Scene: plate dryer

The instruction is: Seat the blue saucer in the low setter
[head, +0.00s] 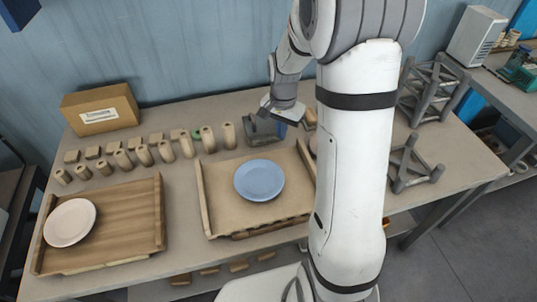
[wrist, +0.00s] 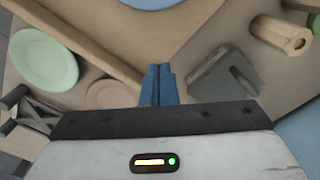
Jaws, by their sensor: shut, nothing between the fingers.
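The blue saucer (head: 259,180) lies flat on the middle wooden tray in the head view. Its edge also shows at the top of the wrist view (wrist: 146,4). A low grey frame (head: 412,167), which looks like the low setter, stands empty on the table right of my arm. Some grey bars, perhaps of that frame, show at the left of the wrist view (wrist: 22,112). My gripper (wrist: 158,72) has its blue fingers together and empty. In the head view my gripper (head: 281,130) is behind the saucer, apart from it, near the tray's back edge.
A taller grey frame (head: 432,88) stands at the back right. A grey block (wrist: 222,82) is close right of my fingers. A pale green plate (wrist: 47,58) and a pinkish plate (wrist: 109,95) lie left of them. A left tray (head: 125,225) holds a pinkish plate.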

